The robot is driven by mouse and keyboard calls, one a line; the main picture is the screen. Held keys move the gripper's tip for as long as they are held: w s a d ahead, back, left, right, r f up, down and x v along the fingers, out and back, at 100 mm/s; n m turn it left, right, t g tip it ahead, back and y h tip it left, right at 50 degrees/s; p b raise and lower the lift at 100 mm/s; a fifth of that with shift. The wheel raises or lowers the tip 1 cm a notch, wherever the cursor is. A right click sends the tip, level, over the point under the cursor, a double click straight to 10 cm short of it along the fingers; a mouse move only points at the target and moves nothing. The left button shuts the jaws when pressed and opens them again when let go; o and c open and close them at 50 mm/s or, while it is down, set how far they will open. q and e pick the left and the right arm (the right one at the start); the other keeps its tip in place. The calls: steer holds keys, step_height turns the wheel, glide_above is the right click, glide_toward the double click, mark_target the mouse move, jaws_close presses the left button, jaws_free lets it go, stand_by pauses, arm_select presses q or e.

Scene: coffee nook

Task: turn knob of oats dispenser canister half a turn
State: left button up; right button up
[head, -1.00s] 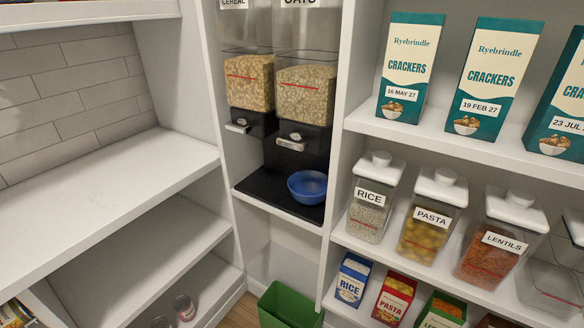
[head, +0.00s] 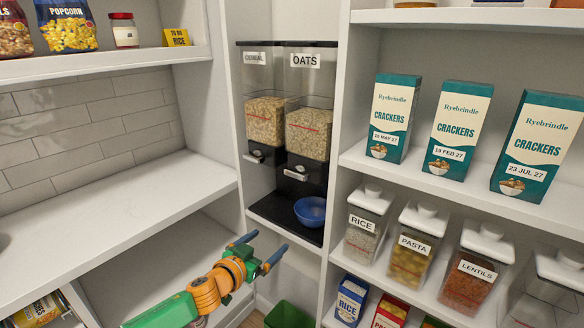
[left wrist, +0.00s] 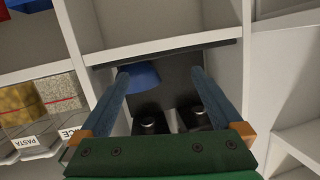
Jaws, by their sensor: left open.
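The oats dispenser canister (head: 309,133) stands on the right of a pair in the cubby, part filled with oats under an OATS label. Its knob (head: 295,174) is a light bar on the black base, lying roughly crosswise. My left gripper (head: 270,241) is open and empty, below and in front of the dispensers, apart from the knob. The left wrist view looks upside down; the oats knob (left wrist: 150,122) shows between the two blue fingers, its bar angle unclear. My right gripper is not in view.
The cereal dispenser (head: 264,120) stands close on the left with its own knob (head: 256,157). A blue bowl (head: 311,211) sits on the black mat (head: 268,209) under the oats outlet. White cubby walls flank both sides. A green bin (head: 288,315) is below.

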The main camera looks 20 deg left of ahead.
arm_select(q)
step_height(320, 180, up, 10)
steer(key=d+r+t+h, duration=0.1)
steer(key=h, duration=0.1)
steer(key=m+t+h+p, duration=0.1)
steer(key=h+p, duration=0.1)
glide_toward(293, 174)
steer(key=x, duration=0.3)
steer(key=p+x, duration=0.1)
steer(key=x, duration=0.4)
steer(key=shift+w+d, duration=0.15)
steer(key=shift+w, duration=0.2)
steer(key=shift+w+d, duration=0.2)
steer(key=shift+w, duration=0.25)
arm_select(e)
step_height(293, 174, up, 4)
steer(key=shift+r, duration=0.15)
arm_select(q)
steer(key=shift+s, duration=0.1)
steer(key=c, duration=1.3)
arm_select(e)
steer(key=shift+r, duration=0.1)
